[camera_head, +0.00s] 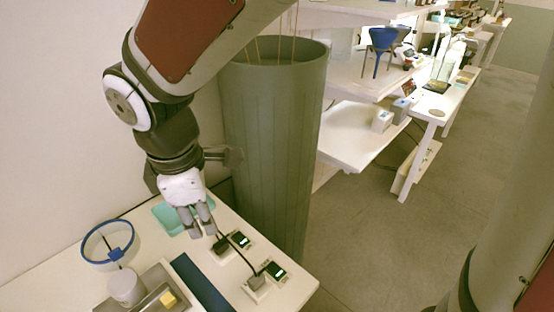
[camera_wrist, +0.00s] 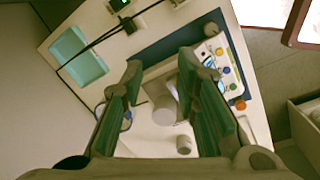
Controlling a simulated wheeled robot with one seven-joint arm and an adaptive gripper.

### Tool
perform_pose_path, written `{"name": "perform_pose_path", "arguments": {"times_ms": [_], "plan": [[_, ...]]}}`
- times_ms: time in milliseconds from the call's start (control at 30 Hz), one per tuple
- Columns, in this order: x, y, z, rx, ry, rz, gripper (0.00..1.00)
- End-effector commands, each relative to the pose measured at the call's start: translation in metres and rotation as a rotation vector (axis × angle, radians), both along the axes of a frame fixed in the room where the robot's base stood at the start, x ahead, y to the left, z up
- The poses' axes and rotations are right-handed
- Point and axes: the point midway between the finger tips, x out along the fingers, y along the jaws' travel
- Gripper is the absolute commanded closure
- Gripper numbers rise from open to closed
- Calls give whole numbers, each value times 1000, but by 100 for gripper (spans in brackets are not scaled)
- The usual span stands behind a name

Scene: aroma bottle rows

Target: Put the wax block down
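A small yellow block, which looks like the wax block (camera_head: 168,299), sits at the bottom edge of the head view, on a grey metal tray or plate (camera_head: 146,304). My gripper (camera_head: 202,230) hangs over the white table, up and to the right of the yellow block and apart from it. In the wrist view the two green-lined fingers of my gripper (camera_wrist: 160,70) stand wide apart, with nothing held between them. A pale cylinder (camera_wrist: 165,108) shows beyond the fingers, on the table below. I cannot surely pick out the yellow block in the wrist view.
A blue ring stand (camera_head: 107,242) and a white cylinder (camera_head: 125,287) stand at the left. A teal tray (camera_head: 172,218), a dark blue strip (camera_head: 203,284) and two cabled devices with displays (camera_head: 277,270) share the table. A tall green bin (camera_head: 272,140) stands behind it.

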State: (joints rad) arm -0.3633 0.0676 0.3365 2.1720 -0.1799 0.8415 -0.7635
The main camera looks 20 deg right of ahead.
Motion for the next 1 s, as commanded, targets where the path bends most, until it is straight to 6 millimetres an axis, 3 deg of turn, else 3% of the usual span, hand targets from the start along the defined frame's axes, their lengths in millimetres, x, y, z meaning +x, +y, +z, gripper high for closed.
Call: {"name": "perform_pose_path", "arguments": {"times_ms": [33, 200, 400, 500, 700, 1000], "plan": [[0, -26, 15, 13, -31, -120, 72], [-17, -103, 52, 73, -107, -537, 72], [-59, -174, 77, 198, -177, -1012, 72], [-82, -197, 82, 270, -198, -1218, 72], [-113, -219, 82, 377, -211, -1475, 72], [-120, -223, 81, 404, -212, -1536, 72]]}}
